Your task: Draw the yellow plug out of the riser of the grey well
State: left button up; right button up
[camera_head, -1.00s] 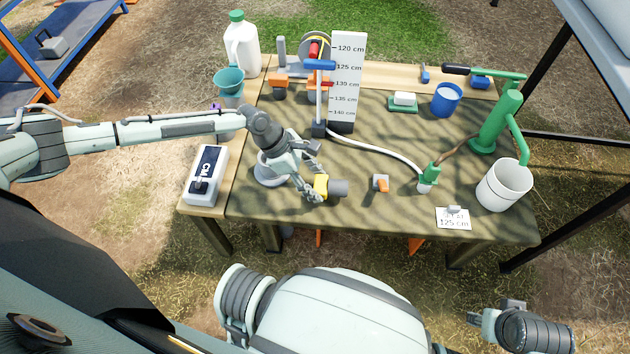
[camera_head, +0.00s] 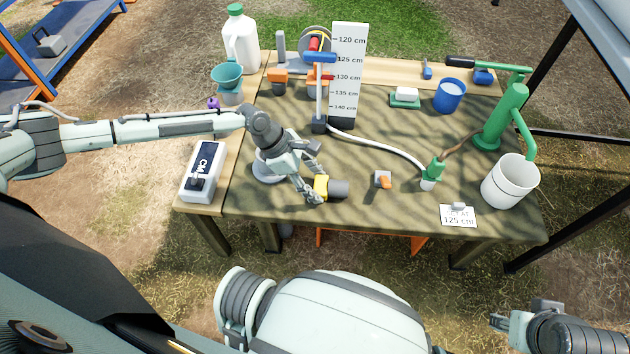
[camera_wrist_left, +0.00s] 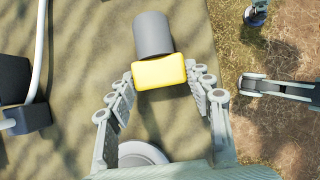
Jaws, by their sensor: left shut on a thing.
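The yellow plug (camera_head: 321,187) is at the front of the table, a rounded yellow block against a grey cylinder (camera_head: 339,188). My left gripper (camera_head: 315,187) is shut on the plug. In the left wrist view the fingers (camera_wrist_left: 160,75) hold the yellow block (camera_wrist_left: 159,72) from both sides, and the grey cylinder (camera_wrist_left: 153,34) adjoins its far side. I cannot tell if the cylinder is the riser or part of the plug. A pale round base (camera_head: 268,168) sits beneath the left wrist, partly hidden. My right gripper (camera_head: 522,314) is away from the table at the lower right.
A small grey block with an orange part (camera_head: 383,180) lies right of the plug. A green-topped bottle (camera_head: 430,178) with a hose, a white bucket (camera_head: 510,181) and a green pump (camera_head: 503,115) stand further right. A white meter (camera_head: 202,171) lies left, and a scale board (camera_head: 347,75) stands behind.

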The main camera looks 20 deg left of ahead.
pick_arm(q)
jog(key=shift+f, duration=0.1)
jog(key=o, duration=1.1)
jog(key=v, duration=1.2)
